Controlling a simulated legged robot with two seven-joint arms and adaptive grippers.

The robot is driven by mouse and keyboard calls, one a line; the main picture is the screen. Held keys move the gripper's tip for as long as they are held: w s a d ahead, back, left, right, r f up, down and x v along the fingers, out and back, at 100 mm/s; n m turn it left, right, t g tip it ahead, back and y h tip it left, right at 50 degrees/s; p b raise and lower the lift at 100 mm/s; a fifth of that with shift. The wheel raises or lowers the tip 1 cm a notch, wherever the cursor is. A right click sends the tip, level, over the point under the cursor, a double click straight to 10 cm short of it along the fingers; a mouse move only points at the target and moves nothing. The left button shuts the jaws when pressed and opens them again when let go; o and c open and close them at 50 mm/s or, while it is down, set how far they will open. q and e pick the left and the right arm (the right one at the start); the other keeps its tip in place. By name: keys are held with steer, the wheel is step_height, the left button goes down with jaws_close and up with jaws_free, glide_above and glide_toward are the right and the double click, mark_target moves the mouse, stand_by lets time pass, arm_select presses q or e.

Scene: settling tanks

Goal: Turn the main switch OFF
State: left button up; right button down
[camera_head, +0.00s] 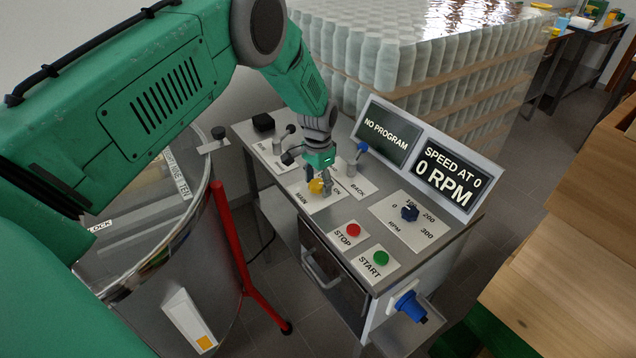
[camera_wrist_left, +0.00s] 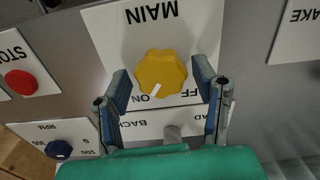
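The main switch is a yellow knob (camera_head: 316,187) on a white plate marked MAIN on the console. In the left wrist view, upside down, the yellow knob (camera_wrist_left: 161,70) has a white mark pointing towards ON; the OFF lettering is partly covered by a finger. My left gripper (camera_head: 322,184) is over the plate, pointing down. In the wrist view its two fingers (camera_wrist_left: 163,88) are apart, one on each side of the knob, with gaps visible. Whether the fingertips are at knob height I cannot tell. My right gripper is not in view.
The console also bears a red STOP button (camera_head: 353,230), a green START button (camera_head: 381,258), a blue RPM knob (camera_head: 409,213) and levers, including a blue-topped one (camera_head: 360,150). Screens (camera_head: 447,177) read NO PROGRAM and 0 RPM. A steel tank (camera_head: 150,260) stands left; stacked bottles (camera_head: 400,60) behind.

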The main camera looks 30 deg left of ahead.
arm_select(q)
steer(key=c, duration=0.7)
steer(key=shift+c, duration=0.2)
steer(key=shift+a+f+n, duration=0.1)
steer(key=shift+a+n, duration=0.05)
steer(key=shift+n, duration=0.15)
steer(key=n+b, duration=0.1)
steer(key=n, duration=0.1)
steer(key=shift+s+n, duration=0.1)
steer(key=shift+n, duration=0.2)
steer(key=n, duration=0.3)
steer(key=shift+n+b, duration=0.3)
steer(key=shift+b, duration=0.1)
steer(key=n, duration=0.3)
steer(key=shift+s+f+n, duration=0.1)
steer(key=shift+n, duration=0.2)
steer(key=shift+n+b, duration=0.4)
steer(key=shift+n, duration=1.4)
